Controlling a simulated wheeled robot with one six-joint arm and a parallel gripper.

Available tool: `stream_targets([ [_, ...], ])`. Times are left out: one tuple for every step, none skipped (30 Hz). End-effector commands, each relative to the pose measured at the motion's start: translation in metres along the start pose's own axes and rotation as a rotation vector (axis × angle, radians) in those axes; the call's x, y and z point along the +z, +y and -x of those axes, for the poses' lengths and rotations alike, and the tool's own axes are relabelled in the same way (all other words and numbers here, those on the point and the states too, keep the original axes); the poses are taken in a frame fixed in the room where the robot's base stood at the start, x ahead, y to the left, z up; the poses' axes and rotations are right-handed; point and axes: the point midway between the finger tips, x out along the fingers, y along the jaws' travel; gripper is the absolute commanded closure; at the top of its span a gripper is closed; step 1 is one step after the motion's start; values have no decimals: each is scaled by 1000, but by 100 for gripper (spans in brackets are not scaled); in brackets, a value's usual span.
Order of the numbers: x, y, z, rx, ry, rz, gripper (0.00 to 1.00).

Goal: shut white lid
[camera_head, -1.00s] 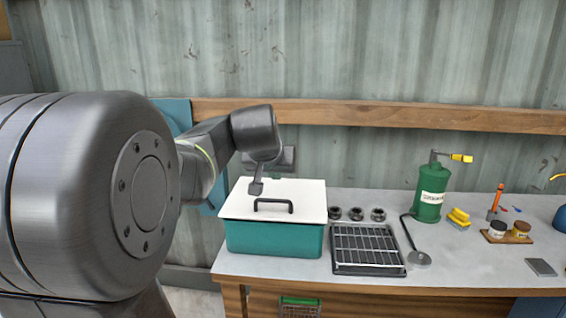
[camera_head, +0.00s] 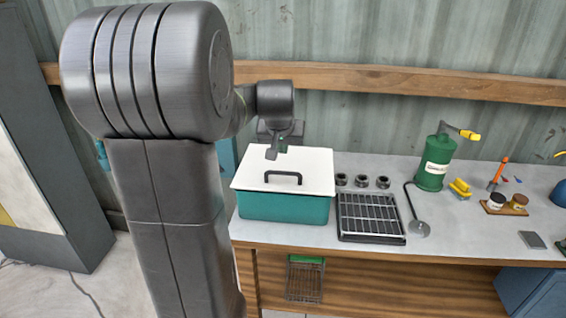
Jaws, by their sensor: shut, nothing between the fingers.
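The white lid (camera_head: 312,162) with a dark bar handle lies flat over the teal box (camera_head: 285,207) at the left end of the workbench. It appears to cover the box opening, with no gap that I can make out along the front. My gripper (camera_head: 272,153) is shut and empty, over the back left part of the lid, behind the handle. I cannot tell whether its tip touches the lid. My arm link hides part of the lid's back edge.
A black rack tray (camera_head: 370,222) and several dark rings (camera_head: 362,181) sit right of the box. A green canister (camera_head: 434,163), a yellow brush (camera_head: 460,188) and small jars (camera_head: 497,201) stand further right.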

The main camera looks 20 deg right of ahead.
Motion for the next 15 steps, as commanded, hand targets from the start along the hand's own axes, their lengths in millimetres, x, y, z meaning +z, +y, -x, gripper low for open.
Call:
stream_targets([
  [0,0,-10,1,-4,0,100],
  [0,0,-16,1,-5,0,100],
  [0,0,-22,1,-3,0,100],
  [0,0,-27,1,-3,0,100],
  [5,0,-30,1,-4,0,100],
  [11,0,-34,1,-5,0,100],
  [14,0,-37,0,-3,0,100],
  [17,0,-40,1,-4,1,100],
  [19,0,-43,1,-2,1,100],
  [21,0,-45,1,-2,1,100],
  [23,0,-47,1,-2,1,100],
  [25,0,-49,1,-1,1,100],
  [26,0,-50,1,0,1,100],
  [27,0,-51,1,0,1,100],
  [28,0,-52,1,0,1,100],
])
